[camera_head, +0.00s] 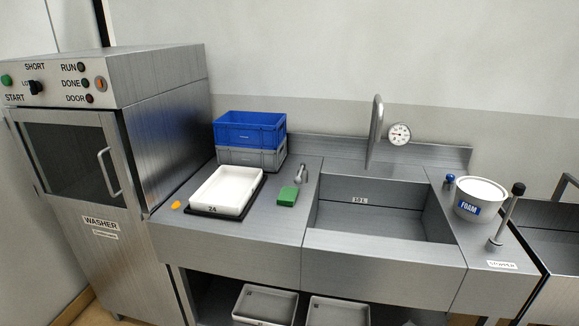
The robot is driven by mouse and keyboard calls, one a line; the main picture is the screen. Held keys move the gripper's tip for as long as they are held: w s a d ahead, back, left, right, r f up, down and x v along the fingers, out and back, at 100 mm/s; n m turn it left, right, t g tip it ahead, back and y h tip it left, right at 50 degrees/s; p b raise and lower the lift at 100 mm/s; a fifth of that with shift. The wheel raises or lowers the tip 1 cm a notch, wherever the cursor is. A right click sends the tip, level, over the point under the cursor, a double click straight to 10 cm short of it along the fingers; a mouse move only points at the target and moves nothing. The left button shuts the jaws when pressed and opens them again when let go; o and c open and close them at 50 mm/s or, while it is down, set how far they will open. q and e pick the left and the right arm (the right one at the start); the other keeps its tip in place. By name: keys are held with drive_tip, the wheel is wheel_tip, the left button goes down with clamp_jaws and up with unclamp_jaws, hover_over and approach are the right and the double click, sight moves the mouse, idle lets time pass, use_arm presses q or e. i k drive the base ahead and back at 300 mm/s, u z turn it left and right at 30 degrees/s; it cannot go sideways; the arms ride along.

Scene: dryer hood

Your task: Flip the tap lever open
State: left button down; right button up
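A steel gooseneck tap spout (377,125) rises behind the sink basin (385,215). A short stub with a blue knob (449,180) stands at the basin's right, beside the white tub; it may be the tap lever, but I cannot tell for sure. A taller rod with a black knob (518,189) leans slightly at the right of the counter, behind a small label that seems to read STOPPER. No water shows at the spout. Neither of my grippers is in view.
A white FOAM tub (480,197) stands between the two knobs. A round gauge (399,134) is beside the spout. Left are a small steel fitting (300,174), green block (288,196), white tray (225,190), stacked crates (250,130) and the washer (105,170).

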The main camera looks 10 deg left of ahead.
sight(297, 180)
drive_tip(key=u, duration=0.55)
drive_tip(key=i, duration=1.4)
drive_tip(key=z, duration=0.55)
